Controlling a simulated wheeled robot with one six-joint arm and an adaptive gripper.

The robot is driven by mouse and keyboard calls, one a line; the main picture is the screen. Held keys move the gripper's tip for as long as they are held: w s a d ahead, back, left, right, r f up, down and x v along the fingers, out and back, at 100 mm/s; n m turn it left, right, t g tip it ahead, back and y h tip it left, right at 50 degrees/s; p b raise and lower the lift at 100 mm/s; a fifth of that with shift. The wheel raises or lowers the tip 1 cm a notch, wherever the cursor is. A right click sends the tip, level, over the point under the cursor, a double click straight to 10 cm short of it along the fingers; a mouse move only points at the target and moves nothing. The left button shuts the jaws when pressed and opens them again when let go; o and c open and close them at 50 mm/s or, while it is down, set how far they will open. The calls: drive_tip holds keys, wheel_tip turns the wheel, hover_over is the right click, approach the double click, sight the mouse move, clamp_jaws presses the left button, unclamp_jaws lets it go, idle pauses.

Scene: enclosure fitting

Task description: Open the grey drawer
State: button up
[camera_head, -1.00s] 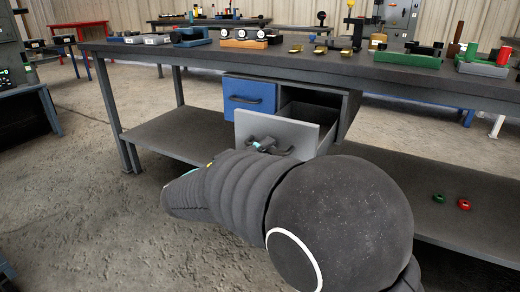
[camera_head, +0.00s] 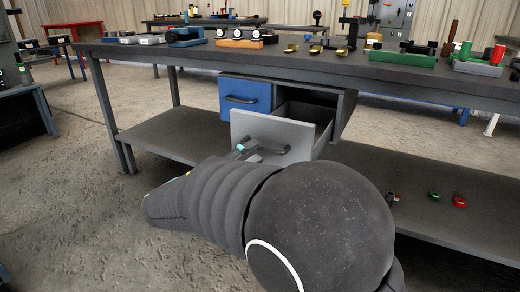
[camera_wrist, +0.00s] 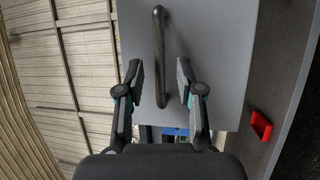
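The grey drawer (camera_head: 272,133) stands pulled out below the bench, to the right of the closed blue drawer (camera_head: 245,95). Its inside shows behind the front panel. Its dark bar handle (camera_head: 275,151) is on the front. My gripper (camera_head: 245,149) is at the left part of the handle, partly hidden by my arm. In the wrist view my gripper (camera_wrist: 160,75) is open, with one finger on each side of the handle (camera_wrist: 159,45). Neither finger visibly touches it. The grey drawer front (camera_wrist: 215,50) fills the middle of that view.
The bench top (camera_head: 330,62) carries several fixtures and parts. A lower shelf (camera_head: 170,133) runs beneath it. Small green and red parts (camera_head: 459,200) lie on the right part of this shelf. A red object (camera_wrist: 260,125) shows in the wrist view.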

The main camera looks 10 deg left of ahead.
drive_tip(key=v, duration=0.8)
drive_tip(key=shift+s+a, duration=0.25)
drive_tip(key=shift+a, duration=0.05)
wheel_tip(320, 180, down, 11)
drive_tip(key=s+d+n+g+y, duration=0.1)
drive_tip(key=d+n+g+y, duration=0.15)
drive_tip(key=n+g, duration=0.2)
drive_tip(key=s+d+f+m+g+y+p, duration=0.1)
drive_tip(key=s+d+g+y, duration=0.2)
drive_tip(key=d, duration=0.5)
drive_tip(key=s+d+f+m+g+y+p, duration=0.1)
drive_tip(key=s+d+m+g+y+p, duration=0.1)
drive_tip(key=s+d+g, duration=0.35)
drive_tip(key=s+d+r+m+t+y+p, duration=0.1)
drive_tip(key=d+r+m, duration=0.4)
drive_tip(key=d, duration=0.5)
drive_tip(key=s+d+r+m+t+y+p, duration=0.1)
drive_tip(key=s+d+r+m+y+p, duration=0.2)
drive_tip(key=d+r+m, duration=0.3)
drive_tip(key=s+d+r+p, duration=0.1)
drive_tip(key=d+r, duration=0.1)
drive_tip(key=d, duration=0.3)
drive_tip(key=shift+s+d, duration=0.15)
drive_tip(key=shift+d, duration=0.05)
